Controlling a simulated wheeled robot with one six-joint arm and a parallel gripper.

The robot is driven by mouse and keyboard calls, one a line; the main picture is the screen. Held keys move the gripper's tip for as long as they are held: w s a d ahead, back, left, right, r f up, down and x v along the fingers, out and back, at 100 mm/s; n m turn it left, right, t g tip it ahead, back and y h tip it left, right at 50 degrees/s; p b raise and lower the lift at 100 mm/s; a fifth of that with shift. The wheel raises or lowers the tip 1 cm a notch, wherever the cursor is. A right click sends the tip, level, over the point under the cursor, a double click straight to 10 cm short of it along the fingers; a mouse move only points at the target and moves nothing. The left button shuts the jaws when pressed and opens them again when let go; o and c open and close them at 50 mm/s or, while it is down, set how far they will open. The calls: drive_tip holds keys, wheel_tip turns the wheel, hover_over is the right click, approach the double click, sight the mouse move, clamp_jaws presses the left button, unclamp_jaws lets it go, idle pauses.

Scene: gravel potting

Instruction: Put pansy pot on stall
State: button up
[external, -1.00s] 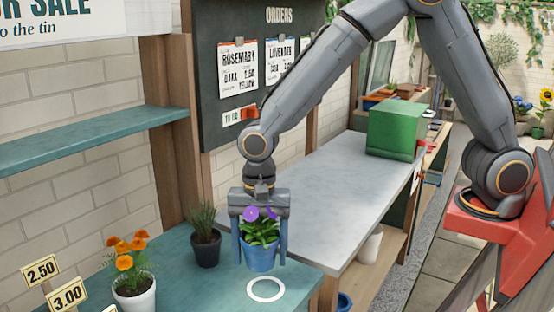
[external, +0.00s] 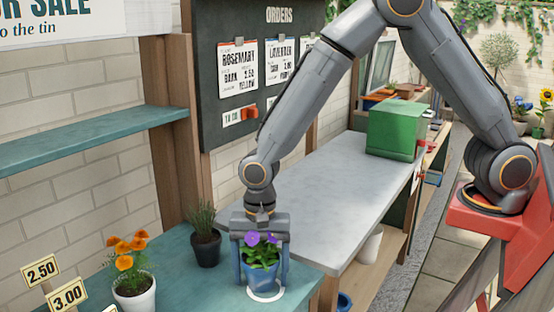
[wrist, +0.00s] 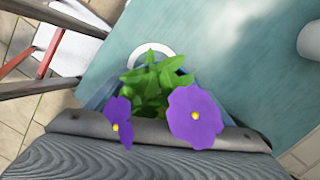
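The pansy pot (external: 261,276) is blue with green leaves and purple flowers. It is upright at the white ring (external: 266,294) on the teal stall top (external: 195,290). In the external view the pot overlaps the ring's back part; I cannot tell whether its base touches the stall. My gripper (external: 262,273) is shut on the pot, with a blue finger on each side. In the wrist view the pansy (wrist: 155,100) hides most of the pot and the fingertips, and part of the ring (wrist: 150,54) shows beyond the leaves.
A dark pot with a spiky plant (external: 205,247) stands close left of my gripper. A white pot of orange flowers (external: 134,285) and price signs (external: 67,296) are farther left. A grey bench (external: 330,205) with a green box (external: 393,131) lies behind to the right.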

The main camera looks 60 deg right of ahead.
drive_tip(key=shift+o, duration=1.2)
drive_tip(key=r+b, duration=0.1)
drive_tip(key=r, duration=0.3)
drive_tip(key=d+r, duration=0.1)
drive_tip(key=r, duration=0.3)
drive_tip(key=r+b, duration=0.1)
drive_tip(key=r, duration=0.3)
drive_tip(key=shift+w+d+r+b, duration=0.15)
drive_tip(key=shift+w+b, duration=0.2)
drive_tip(key=shift+w, duration=0.05)
drive_tip(key=s+d+f+n, duration=0.1)
drive_tip(key=s+d+n, duration=0.2)
drive_tip(key=d, duration=0.7)
drive_tip(key=s+d+f+n+t, duration=0.1)
drive_tip(key=d+n, duration=0.4)
drive_tip(key=d, duration=0.5)
drive_tip(key=s+d+f+n+h, duration=0.1)
drive_tip(key=s+d+f+n, duration=0.2)
drive_tip(key=d, duration=0.7)
drive_tip(key=s, duration=0.2)
drive_tip(key=shift+s+n+t, duration=0.3)
drive_tip(key=shift+n+t, duration=0.1)
drive_tip(key=shift+o, duration=0.3)
drive_tip(key=shift+f, duration=0.1)
